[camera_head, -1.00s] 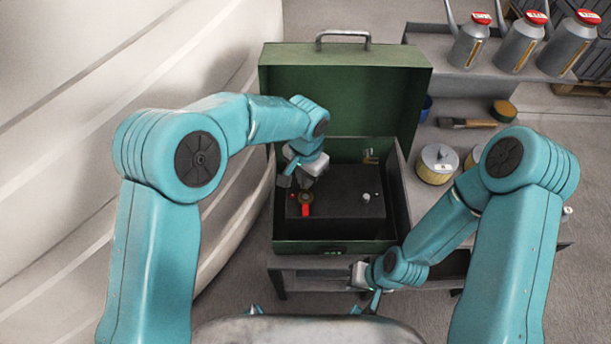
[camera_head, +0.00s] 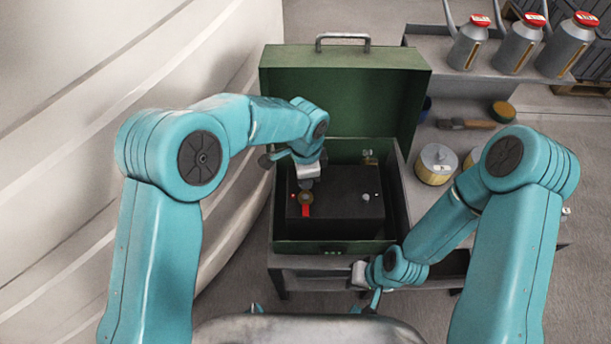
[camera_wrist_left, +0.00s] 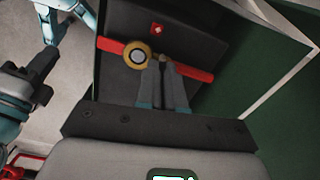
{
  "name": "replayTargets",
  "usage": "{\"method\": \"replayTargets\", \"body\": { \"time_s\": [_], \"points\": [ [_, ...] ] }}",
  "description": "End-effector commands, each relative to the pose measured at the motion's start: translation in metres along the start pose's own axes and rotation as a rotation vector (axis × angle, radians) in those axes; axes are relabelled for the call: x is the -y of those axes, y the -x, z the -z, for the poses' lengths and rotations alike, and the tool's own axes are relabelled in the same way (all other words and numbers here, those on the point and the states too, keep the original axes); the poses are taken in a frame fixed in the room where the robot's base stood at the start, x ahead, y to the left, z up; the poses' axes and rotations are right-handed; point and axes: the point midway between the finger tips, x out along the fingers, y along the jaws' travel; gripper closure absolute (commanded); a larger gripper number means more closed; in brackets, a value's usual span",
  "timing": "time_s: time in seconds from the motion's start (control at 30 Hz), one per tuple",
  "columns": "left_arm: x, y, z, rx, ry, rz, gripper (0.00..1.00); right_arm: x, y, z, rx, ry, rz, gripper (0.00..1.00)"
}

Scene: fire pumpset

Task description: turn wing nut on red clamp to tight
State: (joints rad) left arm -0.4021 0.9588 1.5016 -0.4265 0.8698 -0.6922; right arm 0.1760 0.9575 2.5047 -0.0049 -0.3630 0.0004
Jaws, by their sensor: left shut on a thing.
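The red clamp (camera_head: 306,211) is on the left part of the top of the black battery, inside the green box. A brass round piece sits at it. In the left wrist view the red clamp (camera_wrist_left: 199,75) is a long bar, with a brass ring around a pale post (camera_wrist_left: 137,56) at its left part. My left gripper (camera_wrist_left: 161,66) is shut on the small brass wing nut (camera_wrist_left: 163,60) beside that ring; its fingertips hide most of the nut. In the head view my left gripper (camera_head: 306,187) points down at the clamp. My right gripper (camera_head: 371,302) is low, outside the box; its fingers are unclear.
The green box (camera_head: 335,247) has its lid (camera_head: 345,90) standing open behind the battery (camera_head: 345,203). A small light knob shows on the battery's right. A shelf to the right holds a filter (camera_head: 437,165), a brush (camera_head: 465,124) and grey cans with red caps (camera_head: 515,45).

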Motion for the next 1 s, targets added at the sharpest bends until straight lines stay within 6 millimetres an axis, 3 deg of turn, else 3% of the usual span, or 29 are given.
{"method": "replayTargets", "body": {
  "time_s": [0.57,0.6,0.67,1.0],
  "points": [
    [0.0006,0.0007,0.0008,-0.003,-0.030,0.003,1.00,0.0002,0.0005,0.0000,0.000,0.000,0.000,1.00],
    [0.0005,0.0006,0.0008,-0.003,-0.030,0.002,0.83,0.0002,0.0005,0.0000,0.000,0.000,0.000,1.00],
    [0.0005,0.0006,0.0007,-0.002,-0.030,0.002,0.67,0.0002,0.0005,0.0000,0.000,0.000,0.000,1.00],
    [0.0004,0.0037,0.0005,-0.002,-0.030,0.002,0.67,0.0002,0.0005,0.0000,0.000,0.000,0.000,1.00]
  ]
}}
